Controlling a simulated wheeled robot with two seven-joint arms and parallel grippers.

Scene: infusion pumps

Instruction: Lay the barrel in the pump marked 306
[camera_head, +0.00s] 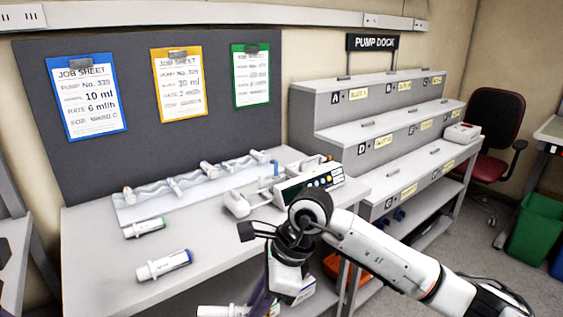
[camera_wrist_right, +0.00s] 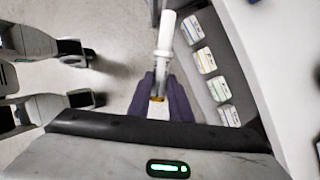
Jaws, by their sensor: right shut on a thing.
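My right gripper (camera_head: 262,302) is low at the front edge of the table, with its dark purple fingers shut on a barrel (camera_head: 222,311). In the right wrist view the barrel (camera_wrist_right: 164,45) sticks out between the purple fingers (camera_wrist_right: 160,98), with a clear section, a white end and an orange-yellow band near the fingers. A pump (camera_head: 308,182) with a screen and coloured buttons stands at the table's right end, behind my right arm. Its syringe cradle (camera_head: 250,200) is on its left side. I cannot read a 306 on it. My left gripper is not in view.
Cartons (camera_wrist_right: 205,60) sit low beside the held barrel.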

